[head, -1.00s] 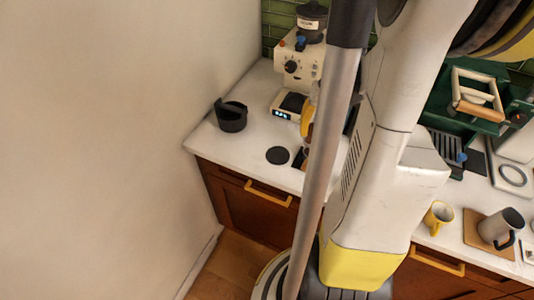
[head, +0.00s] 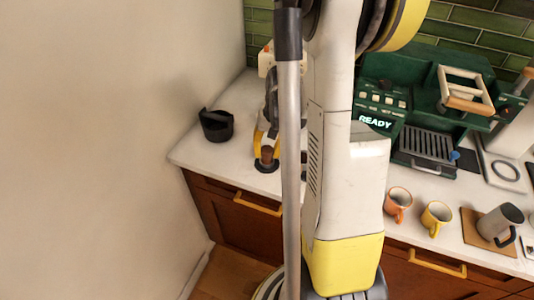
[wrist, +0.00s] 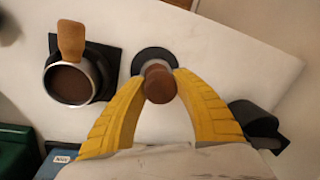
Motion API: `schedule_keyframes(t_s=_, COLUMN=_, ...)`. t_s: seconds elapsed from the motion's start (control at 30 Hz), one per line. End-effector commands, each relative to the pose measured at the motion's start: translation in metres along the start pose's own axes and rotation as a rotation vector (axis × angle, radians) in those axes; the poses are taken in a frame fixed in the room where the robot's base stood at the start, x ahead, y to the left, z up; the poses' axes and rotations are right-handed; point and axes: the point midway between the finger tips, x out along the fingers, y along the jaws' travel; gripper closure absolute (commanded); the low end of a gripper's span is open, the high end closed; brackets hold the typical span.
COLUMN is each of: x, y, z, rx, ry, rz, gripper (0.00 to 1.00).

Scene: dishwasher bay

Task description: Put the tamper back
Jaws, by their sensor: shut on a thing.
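The tamper (head: 267,153) has a brown rounded handle, seen from above in the wrist view (wrist: 160,86). My gripper (wrist: 161,76) has yellow fingers closed on either side of this handle. In the head view, my gripper (head: 262,140) is partly hidden by my arm. The tamper stands about upright over the round black mat (wrist: 153,56) near the counter's front edge. The mat shows around the tamper's foot in the head view (head: 265,167). I cannot tell whether the foot touches the mat.
A black open container (head: 216,125) stands left of the tamper; it also shows in the wrist view (wrist: 258,126). A portafilter (wrist: 72,80) with a wooden handle sits on a black square. The grinder (head: 265,60) is mostly hidden. Mugs (head: 397,202) stand right of my arm.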

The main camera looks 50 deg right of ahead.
Motion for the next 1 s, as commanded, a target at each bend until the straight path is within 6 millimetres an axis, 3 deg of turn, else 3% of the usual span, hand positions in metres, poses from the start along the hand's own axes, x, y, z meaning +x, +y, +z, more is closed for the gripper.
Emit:
schedule_keyframes(t_s=0.23, x=0.003, y=0.001, z=0.0, rx=0.0, ry=0.0, rz=0.0, gripper=1.0)
schedule_keyframes(t_s=0.27, x=0.003, y=0.001, z=0.0, rx=0.0, ry=0.0, rz=0.0, gripper=0.64)
schedule_keyframes(t_s=0.3, x=0.002, y=0.0, z=0.0, rx=0.0, ry=0.0, rz=0.0, gripper=0.52)
schedule_keyframes(t_s=0.33, x=0.002, y=0.0, z=0.0, rx=0.0, ry=0.0, rz=0.0, gripper=0.46)
schedule_keyframes(t_s=0.73, x=-0.006, y=0.0, z=0.0, rx=0.0, ry=0.0, rz=0.0, gripper=0.46)
schedule_keyframes(t_s=1.0, x=-0.064, y=-0.001, z=0.0, rx=0.001, ry=0.0, rz=0.0, gripper=0.46)
